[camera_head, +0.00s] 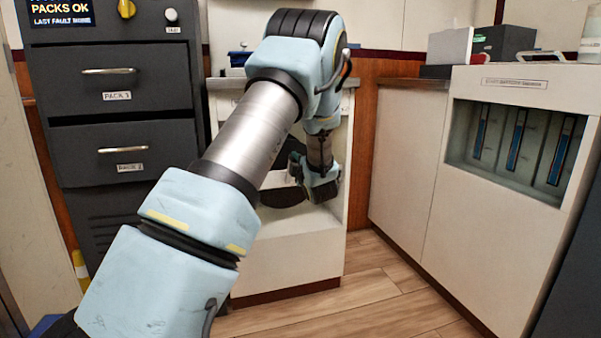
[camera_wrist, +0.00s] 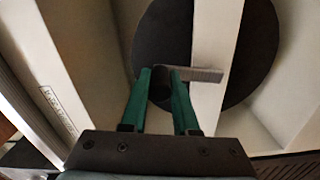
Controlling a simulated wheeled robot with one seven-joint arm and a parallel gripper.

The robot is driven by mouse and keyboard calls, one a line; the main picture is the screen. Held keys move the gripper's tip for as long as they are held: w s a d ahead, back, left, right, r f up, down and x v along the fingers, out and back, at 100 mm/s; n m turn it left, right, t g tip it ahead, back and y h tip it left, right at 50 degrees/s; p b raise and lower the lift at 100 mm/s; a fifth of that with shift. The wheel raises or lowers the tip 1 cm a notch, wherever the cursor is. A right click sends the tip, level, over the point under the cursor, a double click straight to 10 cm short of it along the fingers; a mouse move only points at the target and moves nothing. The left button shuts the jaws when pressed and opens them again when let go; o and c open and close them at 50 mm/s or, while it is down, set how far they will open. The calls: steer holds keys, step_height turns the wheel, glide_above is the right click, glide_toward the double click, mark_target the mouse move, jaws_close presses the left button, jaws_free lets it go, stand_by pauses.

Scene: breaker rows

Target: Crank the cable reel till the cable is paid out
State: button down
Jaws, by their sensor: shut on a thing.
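The cable reel shows in the wrist view as a dark round disc (camera_wrist: 247,60) behind a pale upright bar. A grey crank arm (camera_wrist: 205,75) lies across the bar, with a dark round handle at its left end. My gripper (camera_wrist: 165,73) has its two green fingers shut on the crank handle (camera_wrist: 161,88). In the head view my gripper (camera_head: 318,188) reaches into the open recess of the pale cabinet. Part of the dark reel (camera_head: 283,196) shows there to its left; my arm hides the rest. I cannot make out the cable.
The recess has pale side walls close around my gripper. A dark drawer cabinet (camera_head: 118,128) stands at left. A pale counter (camera_head: 405,165) with a glazed niche stands at right. Wooden floor (camera_head: 375,295) lies free in front.

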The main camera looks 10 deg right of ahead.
steer(key=shift+s+a+n+b, duration=0.1)
steer(key=shift+a+n+b, duration=0.55)
steer(key=shift+n+b, duration=0.3)
steer(key=shift+a, duration=0.1)
steer(key=c, duration=0.7)
jaws_free()
steer(key=s, duration=0.3)
steer(key=s+d+p, duration=0.1)
steer(key=s, duration=0.3)
steer(key=s+p, duration=0.1)
steer(key=s, duration=0.2)
steer(key=shift+s+d, duration=0.2)
steer(key=shift+s, duration=0.15)
